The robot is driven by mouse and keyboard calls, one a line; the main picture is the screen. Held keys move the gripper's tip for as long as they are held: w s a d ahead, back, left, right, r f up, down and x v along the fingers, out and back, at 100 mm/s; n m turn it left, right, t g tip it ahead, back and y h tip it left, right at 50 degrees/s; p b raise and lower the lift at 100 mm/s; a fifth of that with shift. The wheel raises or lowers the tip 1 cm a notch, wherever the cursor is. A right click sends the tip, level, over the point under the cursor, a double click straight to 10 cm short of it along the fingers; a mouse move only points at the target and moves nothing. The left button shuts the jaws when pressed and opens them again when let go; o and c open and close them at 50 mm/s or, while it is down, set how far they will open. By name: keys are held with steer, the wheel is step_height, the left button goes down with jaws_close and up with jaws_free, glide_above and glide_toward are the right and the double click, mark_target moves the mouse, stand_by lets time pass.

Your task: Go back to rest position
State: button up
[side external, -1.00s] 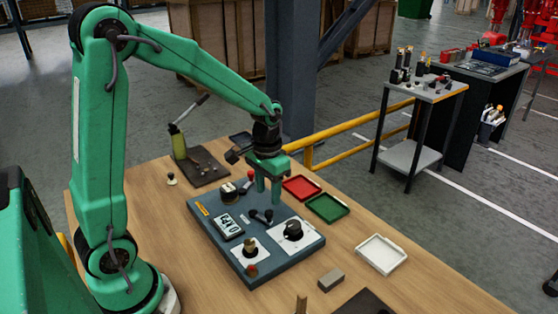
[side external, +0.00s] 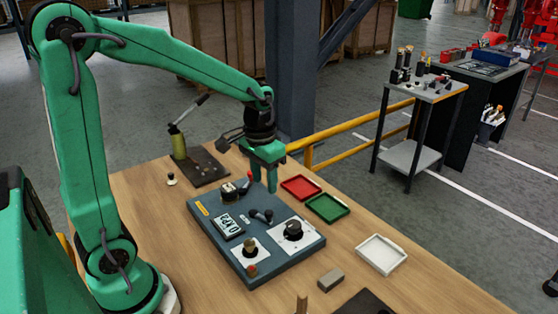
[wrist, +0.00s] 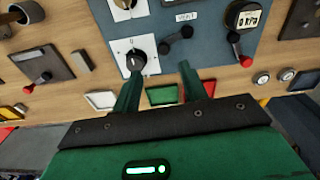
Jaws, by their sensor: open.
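My gripper (side external: 262,183) is green with two fingers and hangs over the far edge of the grey-blue control panel (side external: 213,232). In the wrist view, its fingers (wrist: 158,82) are spread apart with nothing between them. The panel lies on the wooden table and carries a black rotary knob on a white plate (side external: 304,238), a second knob on a white plate (side external: 238,264), a black lever (side external: 261,214) and a display labelled 0 kPa (side external: 229,227). The gripper appears to be above the panel, not touching it.
Red (side external: 301,188), green (side external: 328,207) and white (side external: 398,261) trays lie right of the panel. A hand pump with a lever on a dark plate (side external: 205,172) stands behind it. A small grey block (side external: 331,280) lies in front. A yellow rail (side external: 340,130) runs past the table.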

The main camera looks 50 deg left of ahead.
steer(key=s+d+r+t, duration=0.1)
steer(key=s+r+t, duration=0.1)
steer(key=s+r, duration=0.2)
steer(key=s+d+r+t, duration=0.2)
steer(key=s+r, duration=0.2)
steer(key=s, duration=0.4)
steer(key=shift+s+d+r+m+t, duration=0.2)
steer(key=shift+s+d+m+t, duration=0.1)
steer(key=shift+s+m+t, duration=0.1)
